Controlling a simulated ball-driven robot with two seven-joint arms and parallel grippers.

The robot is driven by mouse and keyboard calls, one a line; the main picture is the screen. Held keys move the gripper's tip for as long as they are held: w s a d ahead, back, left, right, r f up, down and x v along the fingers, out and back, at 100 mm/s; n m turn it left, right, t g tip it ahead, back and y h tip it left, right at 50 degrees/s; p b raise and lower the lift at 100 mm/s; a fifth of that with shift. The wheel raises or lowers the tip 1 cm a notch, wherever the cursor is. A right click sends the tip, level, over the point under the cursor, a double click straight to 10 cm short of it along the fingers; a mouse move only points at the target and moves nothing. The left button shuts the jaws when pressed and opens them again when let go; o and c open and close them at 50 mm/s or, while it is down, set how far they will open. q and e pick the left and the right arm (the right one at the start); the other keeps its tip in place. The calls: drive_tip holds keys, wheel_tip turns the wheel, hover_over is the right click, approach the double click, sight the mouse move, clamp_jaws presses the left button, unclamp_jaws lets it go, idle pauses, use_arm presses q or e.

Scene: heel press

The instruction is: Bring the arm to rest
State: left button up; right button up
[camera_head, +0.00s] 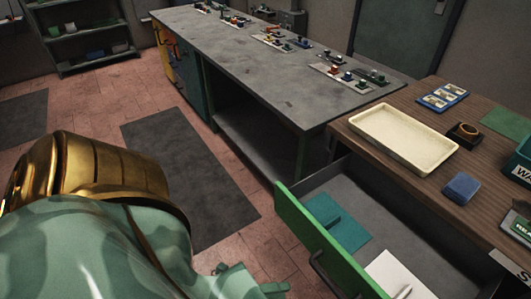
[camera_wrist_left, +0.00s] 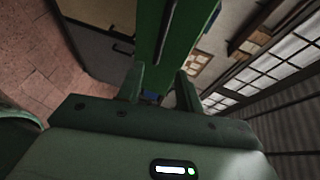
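My left arm comes in from the lower left in the head view. Its gripper (camera_head: 248,284) is at the bottom edge, partly cut off, left of the open drawer's green front (camera_head: 322,240) and apart from its dark handle (camera_head: 320,268). In the left wrist view the two fingers (camera_wrist_left: 159,88) stand apart with nothing clearly held between them. The green drawer front (camera_wrist_left: 187,35) shows beyond the fingers. My right gripper is not in view.
The open drawer holds a teal folder (camera_head: 336,226) and white paper (camera_head: 396,274). The wooden bench above carries a cream tray (camera_head: 402,140), brown ring (camera_head: 464,132) and blue block (camera_head: 460,187). A long grey workbench (camera_head: 250,60) stands behind. Floor with a dark mat (camera_head: 190,175) is clear.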

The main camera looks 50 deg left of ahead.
use_arm(q)
drive_tip(key=shift+v, duration=1.1)
